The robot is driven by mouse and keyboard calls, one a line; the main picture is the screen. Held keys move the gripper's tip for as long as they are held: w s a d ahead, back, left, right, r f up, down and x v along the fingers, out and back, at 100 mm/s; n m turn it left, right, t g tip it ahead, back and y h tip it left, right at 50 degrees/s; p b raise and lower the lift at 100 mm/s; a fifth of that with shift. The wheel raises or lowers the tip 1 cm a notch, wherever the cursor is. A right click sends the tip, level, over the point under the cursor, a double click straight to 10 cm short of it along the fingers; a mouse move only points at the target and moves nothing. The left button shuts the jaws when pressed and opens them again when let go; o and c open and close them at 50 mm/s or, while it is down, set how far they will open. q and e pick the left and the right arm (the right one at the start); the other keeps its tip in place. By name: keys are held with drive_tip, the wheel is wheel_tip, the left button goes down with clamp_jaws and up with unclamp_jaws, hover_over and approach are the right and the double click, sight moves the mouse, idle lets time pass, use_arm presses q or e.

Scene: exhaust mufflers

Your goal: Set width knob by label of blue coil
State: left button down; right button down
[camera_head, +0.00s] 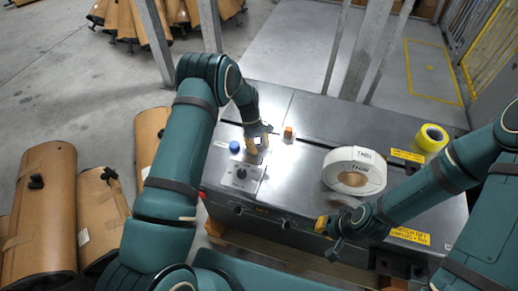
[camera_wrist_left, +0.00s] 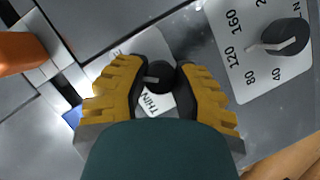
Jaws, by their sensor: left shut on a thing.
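My left gripper (camera_head: 258,143) is over the control panel at the near left of the metal table. In the left wrist view, its yellow-backed fingers (camera_wrist_left: 165,75) are shut on a small black knob (camera_wrist_left: 158,78) with a light pointer line. The pointer points left in that view. A white plate under this knob reads THIN (camera_wrist_left: 150,103); its other lettering is partly hidden by the fingers. A large pale, whitish coil (camera_head: 346,184) lies on the table, with labels that seem to read THIN. No blue coil shows. My right gripper (camera_head: 328,238) appears open and empty at the table's front edge.
A numbered dial knob (camera_head: 241,173) sits nearer the front; it also shows in the wrist view (camera_wrist_left: 287,37). A blue button (camera_head: 234,147) and an orange part (camera_head: 288,133) flank the gripped knob. A yellow tape roll (camera_head: 431,138) stands at right.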

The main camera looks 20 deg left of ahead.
use_arm(q)
drive_tip(key=shift+f+m+g+b, duration=0.1)
drive_tip(key=shift+m+g+b, duration=0.2)
drive_tip(key=shift+m, duration=0.4)
use_arm(e)
drive_tip(key=shift+w+f, duration=0.1)
drive_tip(key=shift+f, duration=0.3)
use_arm(q)
drive_tip(key=shift+y, duration=0.3)
use_arm(e)
drive_tip(key=shift+f, duration=0.1)
use_arm(q)
drive_tip(key=c, duration=0.7)
unclamp_jaws()
drive_tip(key=v, duration=1.2)
